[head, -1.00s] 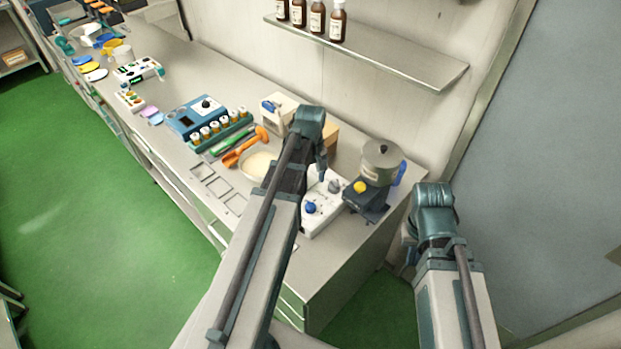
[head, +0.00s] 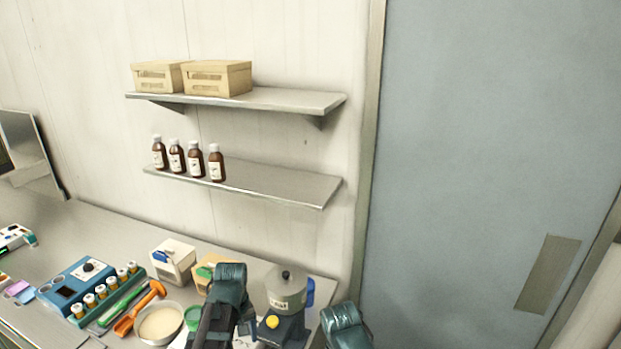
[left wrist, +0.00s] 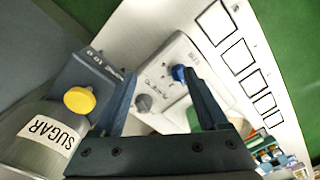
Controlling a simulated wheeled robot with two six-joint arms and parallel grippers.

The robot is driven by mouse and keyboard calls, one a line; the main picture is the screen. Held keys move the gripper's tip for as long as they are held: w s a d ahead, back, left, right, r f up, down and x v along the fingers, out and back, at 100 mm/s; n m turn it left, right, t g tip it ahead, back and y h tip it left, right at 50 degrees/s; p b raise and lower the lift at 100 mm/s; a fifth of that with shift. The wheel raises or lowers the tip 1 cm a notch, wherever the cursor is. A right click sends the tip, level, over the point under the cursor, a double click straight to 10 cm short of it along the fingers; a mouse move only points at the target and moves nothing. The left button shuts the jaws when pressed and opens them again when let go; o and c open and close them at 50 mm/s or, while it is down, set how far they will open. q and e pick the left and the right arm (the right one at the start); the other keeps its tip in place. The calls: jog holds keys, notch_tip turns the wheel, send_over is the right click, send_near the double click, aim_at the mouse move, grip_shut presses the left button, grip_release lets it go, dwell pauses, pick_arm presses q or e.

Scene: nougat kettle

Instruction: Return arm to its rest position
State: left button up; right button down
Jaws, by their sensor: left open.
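My left arm (head: 225,300) shows at the bottom of the head view, in front of the bench; its gripper is hidden there. In the left wrist view my left gripper (left wrist: 158,78) is open, with nothing between its fingers. Beyond the fingers is a white control box (left wrist: 165,62) with a blue knob and a grey knob. A grey pot labelled SUGAR (left wrist: 32,120) on a dark base with a yellow knob (left wrist: 79,100) lies to the left. In the head view, the lidded pot (head: 287,287) stands just right of my left arm. My right arm (head: 346,326) shows only in part, its gripper out of view.
Wall shelves hold brown bottles (head: 196,160) and two cardboard boxes (head: 217,78). On the bench are a white bowl (head: 160,324), an orange scoop (head: 139,307), a blue device (head: 83,280) with several vials, and a white box (head: 173,262). A grey door (head: 480,150) is at the right.

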pick_arm(q)
jog(key=s+d+f+m+b, duration=0.8)
jog(key=s+d+f+m, duration=0.2)
jog(key=d, duration=0.4)
jog(key=shift+s+d+f+y, duration=0.25)
jog(key=shift+s+d+y, duration=0.05)
jog(key=shift+s+y, duration=0.1)
